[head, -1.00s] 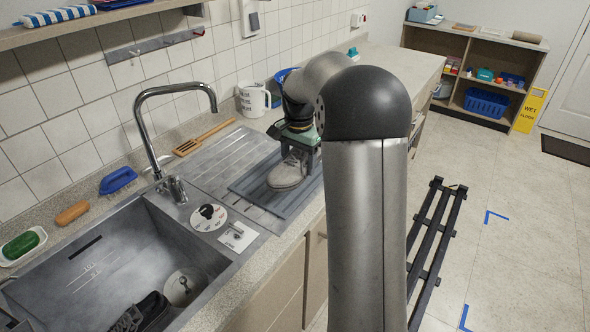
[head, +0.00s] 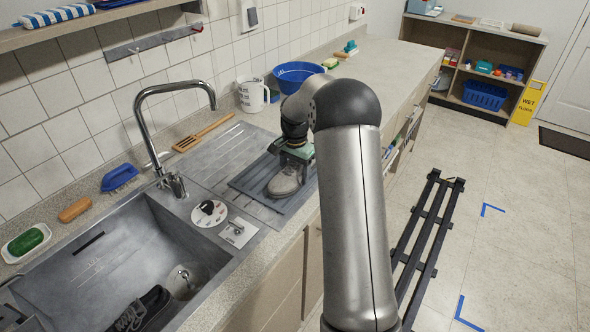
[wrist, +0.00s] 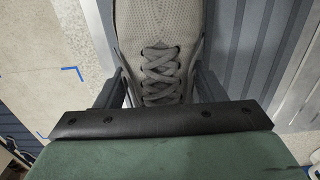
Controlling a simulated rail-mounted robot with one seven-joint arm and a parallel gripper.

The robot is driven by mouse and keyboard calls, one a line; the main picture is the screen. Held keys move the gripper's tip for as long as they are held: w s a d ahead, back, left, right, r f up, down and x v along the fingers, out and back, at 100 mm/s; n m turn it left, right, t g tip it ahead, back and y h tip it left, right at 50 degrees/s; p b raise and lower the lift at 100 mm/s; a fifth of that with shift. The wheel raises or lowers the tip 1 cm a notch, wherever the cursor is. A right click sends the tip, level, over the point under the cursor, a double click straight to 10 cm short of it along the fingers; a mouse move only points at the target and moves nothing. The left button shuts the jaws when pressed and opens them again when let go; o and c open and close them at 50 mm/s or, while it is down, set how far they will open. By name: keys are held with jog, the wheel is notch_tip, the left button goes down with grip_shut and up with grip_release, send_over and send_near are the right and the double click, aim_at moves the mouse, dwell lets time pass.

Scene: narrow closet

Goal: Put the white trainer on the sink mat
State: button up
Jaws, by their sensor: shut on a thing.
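The white trainer (head: 285,181), pale grey in this light with grey laces, is over the dark ribbed sink mat (head: 249,183) on the draining board. It appears to rest on the mat or just above it; its underside is hidden. My gripper (head: 294,160) is above the shoe's rear part and shut on it. In the wrist view, the fingers (wrist: 160,88) flank the laced part of the trainer (wrist: 160,25), and ribbed mat (wrist: 252,55) shows at the right. The heel is hidden by my gripper.
A dark shoe (head: 152,303) lies in the sink basin (head: 110,245). The tap (head: 145,120) arches up left of the mat. A black slatted rack (head: 428,235) is on the floor at right.

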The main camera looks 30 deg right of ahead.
jog(key=shift+f, duration=0.15)
jog(key=o, duration=1.2)
notch_tip(320, 180, up, 12)
jog(key=b, duration=0.1)
jog(key=s+a+r+n, duration=0.2)
jog(key=s+a+r, duration=0.1)
jog(key=s+a, duration=0.2)
jog(key=s+a+f+n, duration=0.2)
jog(key=s+a+n, duration=0.1)
jog(key=s, duration=0.7)
jog(key=s+a+f+n, duration=0.2)
jog(key=s+a, duration=0.3)
jog(key=s, duration=0.5)
jog(key=s+a+f+n, duration=0.2)
jog(key=s+a+n, duration=0.2)
jog(key=s, duration=0.6)
jog(key=shift+a+f+n+t, duration=0.2)
jog(key=shift+a+n+t, duration=0.1)
jog(key=shift+n, duration=0.3)
